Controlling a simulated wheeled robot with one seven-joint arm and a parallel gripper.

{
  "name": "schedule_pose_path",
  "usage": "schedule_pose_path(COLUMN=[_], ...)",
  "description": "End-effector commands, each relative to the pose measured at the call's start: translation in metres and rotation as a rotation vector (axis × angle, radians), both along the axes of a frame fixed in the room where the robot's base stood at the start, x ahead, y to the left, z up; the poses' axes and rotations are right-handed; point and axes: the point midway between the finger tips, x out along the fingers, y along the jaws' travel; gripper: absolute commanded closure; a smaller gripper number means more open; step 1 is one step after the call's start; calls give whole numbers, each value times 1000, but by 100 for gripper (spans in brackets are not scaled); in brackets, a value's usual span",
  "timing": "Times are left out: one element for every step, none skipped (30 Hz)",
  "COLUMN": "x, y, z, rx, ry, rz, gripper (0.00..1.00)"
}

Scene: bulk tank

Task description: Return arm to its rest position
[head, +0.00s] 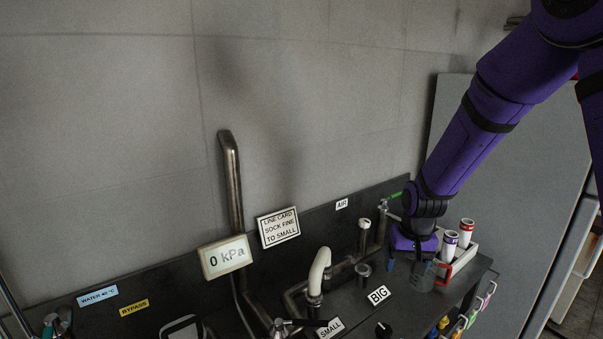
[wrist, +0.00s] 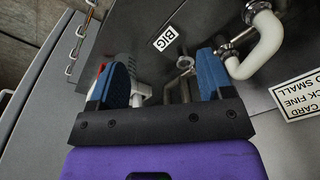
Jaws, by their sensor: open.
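My purple arm reaches down from the upper right in the head view. My gripper (head: 408,265) is at its lower end, over the right part of the dark bench (head: 345,300). In the wrist view, my gripper (wrist: 163,82) has its two blue finger pads well apart, with nothing held between them. A white object (wrist: 138,92) shows beside the left finger, partly hidden by it. I cannot tell from these views whether the fingertips touch anything.
White tubes (head: 466,231) with coloured bands stand in a pale rack (head: 462,260) right of my gripper. A red-handled vessel (head: 421,279) stands close by. A curved white spout (head: 319,269), a tall metal pipe (head: 232,185) and a "0 kPa" display (head: 226,257) stand left.

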Motion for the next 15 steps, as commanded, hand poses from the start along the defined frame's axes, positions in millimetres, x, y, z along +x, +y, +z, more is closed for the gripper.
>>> schedule_pose_path(x=[-5, -9, -14, -19, -23, -29, -34, -39, -46, -51, -57, -65, -71, -77, -85], y=[-3, -4, -6, -8, -9, -11, -13, -14, -16, -18, -19, -21, -23, -24, -26], z=[20, 29, 42, 51, 61, 73, 82, 90, 102, 110, 117, 128, 135, 142, 152], rx=[3, 4, 5, 6, 8, 9, 9, 10, 10, 10, 10, 10, 10, 9, 9], ry=[-21, -29, -39, -48, -55, -67, -76, -83, -95, -103, -111, -122, -130, -138, -149], rz=[3, 5, 6, 8, 10, 12, 15, 17, 19, 21, 24, 25, 27, 29, 30], gripper=[26, 26, 26, 26, 26, 26, 26, 26, 26, 26, 26, 26, 26, 26, 26])
